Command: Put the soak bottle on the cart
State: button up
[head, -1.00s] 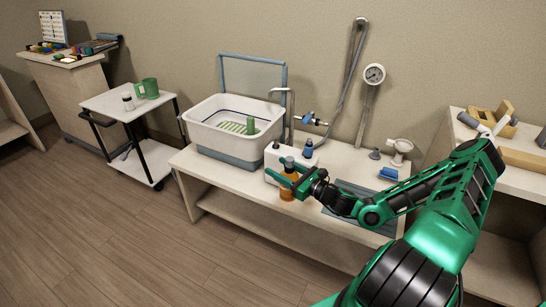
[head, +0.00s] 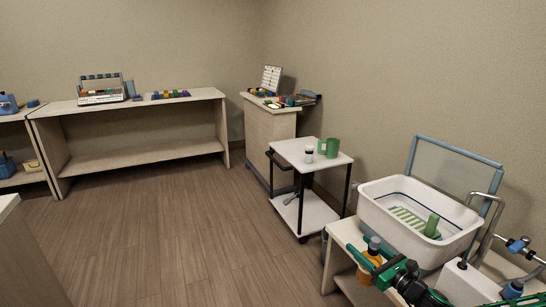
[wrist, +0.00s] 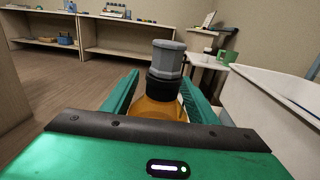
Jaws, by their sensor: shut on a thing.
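The soak bottle (head: 367,267) is amber with a grey cap, at the lower right of the head view. It stands upright between the fingers of my gripper (head: 382,269), which is shut on it, in front of the white basin. In the wrist view the bottle (wrist: 156,108) sits between the green fingers of my gripper (wrist: 158,98), its cap above them. The cart (head: 288,151) has a white top, a lower shelf and dark legs, and stands beyond and left of the bottle. It also shows in the wrist view (wrist: 208,62).
The white basin (head: 440,252) is close right of my gripper. Open floor (head: 190,230) lies left of the cart.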

aim_at(289, 146)
jog(key=u, duration=0.4)
jog(key=i, duration=0.8)
jog(key=u, duration=0.8)
jog(key=i, duration=3.25)
jog(key=z, duration=0.7)
jog(key=i, duration=0.8)
jog(key=z, duration=0.8)
jog(key=i, duration=0.7)
jog(key=z, duration=0.35)
